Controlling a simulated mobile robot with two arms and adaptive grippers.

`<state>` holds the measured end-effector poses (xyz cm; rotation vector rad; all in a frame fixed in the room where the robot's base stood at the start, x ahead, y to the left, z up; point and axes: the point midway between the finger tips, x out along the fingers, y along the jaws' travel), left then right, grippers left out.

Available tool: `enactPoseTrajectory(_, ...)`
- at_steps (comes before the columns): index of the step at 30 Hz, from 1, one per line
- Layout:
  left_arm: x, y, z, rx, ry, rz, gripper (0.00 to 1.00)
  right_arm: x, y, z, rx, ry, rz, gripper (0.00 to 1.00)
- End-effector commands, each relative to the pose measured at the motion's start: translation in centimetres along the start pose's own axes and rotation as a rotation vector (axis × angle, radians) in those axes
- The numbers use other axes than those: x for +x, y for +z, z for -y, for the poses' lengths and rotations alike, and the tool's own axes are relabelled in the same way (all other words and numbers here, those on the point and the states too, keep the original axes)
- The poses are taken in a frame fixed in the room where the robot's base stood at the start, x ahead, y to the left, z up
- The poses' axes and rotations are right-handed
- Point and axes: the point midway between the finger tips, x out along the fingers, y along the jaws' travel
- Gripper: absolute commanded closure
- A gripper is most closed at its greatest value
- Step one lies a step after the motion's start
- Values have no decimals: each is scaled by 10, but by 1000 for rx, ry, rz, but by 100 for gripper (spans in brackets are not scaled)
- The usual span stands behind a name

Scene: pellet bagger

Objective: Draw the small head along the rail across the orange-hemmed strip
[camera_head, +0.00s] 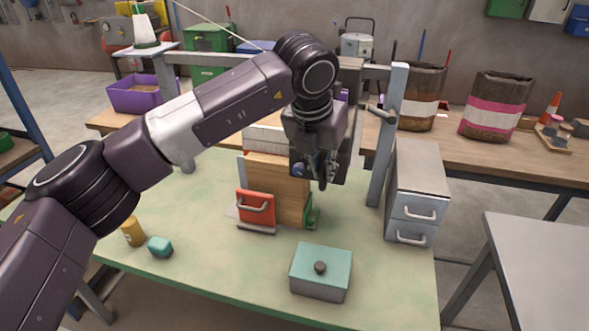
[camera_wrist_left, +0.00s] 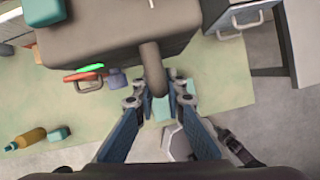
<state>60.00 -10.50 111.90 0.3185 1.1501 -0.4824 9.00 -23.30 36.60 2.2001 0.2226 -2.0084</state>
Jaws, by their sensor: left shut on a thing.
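The small head (camera_head: 338,160), a dark grey block, hangs in front of the grey rail (camera_head: 378,72) on the gantry. In the left wrist view the head (camera_wrist_left: 110,35) fills the top middle, with a rounded grip (camera_wrist_left: 152,68) sticking out of it. My left gripper (camera_head: 323,172) is in front of the head; in the wrist view its fingertips (camera_wrist_left: 150,103) lie on both sides of the grip's end, shut on it. The head and my arm hide part of the rail. I cannot make out the orange-hemmed strip. My right gripper is not in view.
A wooden block (camera_head: 290,190) with a red-handled piece (camera_head: 256,209) stands beneath the head. A gantry post (camera_head: 387,135) and grey drawer cabinet (camera_head: 418,185) stand to the right.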

Motion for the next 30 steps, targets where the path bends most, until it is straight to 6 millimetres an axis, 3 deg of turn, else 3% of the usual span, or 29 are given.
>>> enactPoseTrajectory(6,0,6,22,0,-1,7,100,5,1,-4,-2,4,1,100)
enactPoseTrajectory(21,-1,8,32,4,-9,9,100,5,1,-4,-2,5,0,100)
enactPoseTrajectory(22,-1,7,32,5,-9,9,87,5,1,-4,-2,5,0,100)
enactPoseTrajectory(26,0,7,31,5,-8,7,72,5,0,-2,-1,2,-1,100)
enactPoseTrajectory(30,0,7,30,3,-6,6,71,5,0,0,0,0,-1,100)
